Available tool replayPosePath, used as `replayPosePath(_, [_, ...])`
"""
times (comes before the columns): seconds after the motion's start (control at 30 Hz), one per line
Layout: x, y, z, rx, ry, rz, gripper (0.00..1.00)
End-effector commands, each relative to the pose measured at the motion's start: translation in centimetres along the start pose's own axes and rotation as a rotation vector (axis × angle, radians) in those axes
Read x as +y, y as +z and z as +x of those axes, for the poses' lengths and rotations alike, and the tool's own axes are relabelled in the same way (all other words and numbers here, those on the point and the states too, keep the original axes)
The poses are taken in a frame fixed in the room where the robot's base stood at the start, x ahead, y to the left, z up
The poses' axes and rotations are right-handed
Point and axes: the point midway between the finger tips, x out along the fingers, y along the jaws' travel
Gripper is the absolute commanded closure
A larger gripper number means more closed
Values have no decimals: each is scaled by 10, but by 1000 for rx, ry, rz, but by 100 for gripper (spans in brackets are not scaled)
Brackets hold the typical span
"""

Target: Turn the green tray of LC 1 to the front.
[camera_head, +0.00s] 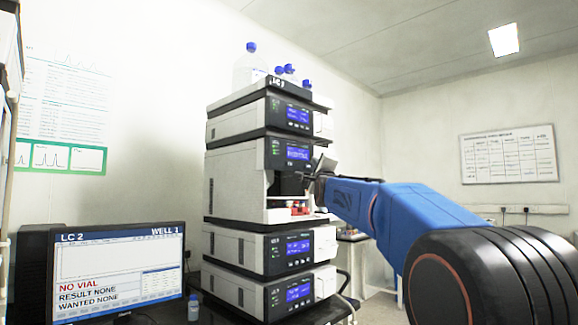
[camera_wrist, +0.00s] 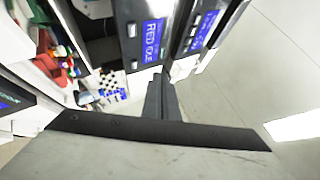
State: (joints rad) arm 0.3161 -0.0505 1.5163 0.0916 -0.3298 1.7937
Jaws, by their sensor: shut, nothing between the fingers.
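A column stack (camera_head: 236,185) stands in the middle of the head view. The sign on its top is too small to read surely. An open bay in its middle shows a red tray (camera_head: 299,210) low inside. The wrist view shows the red tray (camera_wrist: 51,65) at the left, with small coloured pieces around it. A small green patch (camera_wrist: 43,42) shows there, but I cannot tell whether it is the green tray. My gripper (camera_head: 318,170) is shut and empty in front of the open bay. Its fingers (camera_wrist: 160,88) also show in the wrist view, below a blue display.
A monitor (camera_head: 118,270) at the lower left reads LC 2, WELL 1, NO VIAL. A small bottle (camera_head: 193,307) stands beside it. Bottles with blue caps (camera_head: 250,68) stand on the stack. Floor is free at the right.

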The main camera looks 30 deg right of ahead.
Motion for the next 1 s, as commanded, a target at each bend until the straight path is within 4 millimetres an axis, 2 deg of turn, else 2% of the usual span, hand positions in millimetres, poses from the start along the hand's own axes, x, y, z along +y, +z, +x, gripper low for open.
replayPosePath(0.27, [6,5,6,-1,2,1,100])
replayPosePath(0.7, [32,30,41,-1,5,0,100])
replayPosePath(1.0, [43,43,58,0,2,-1,100])
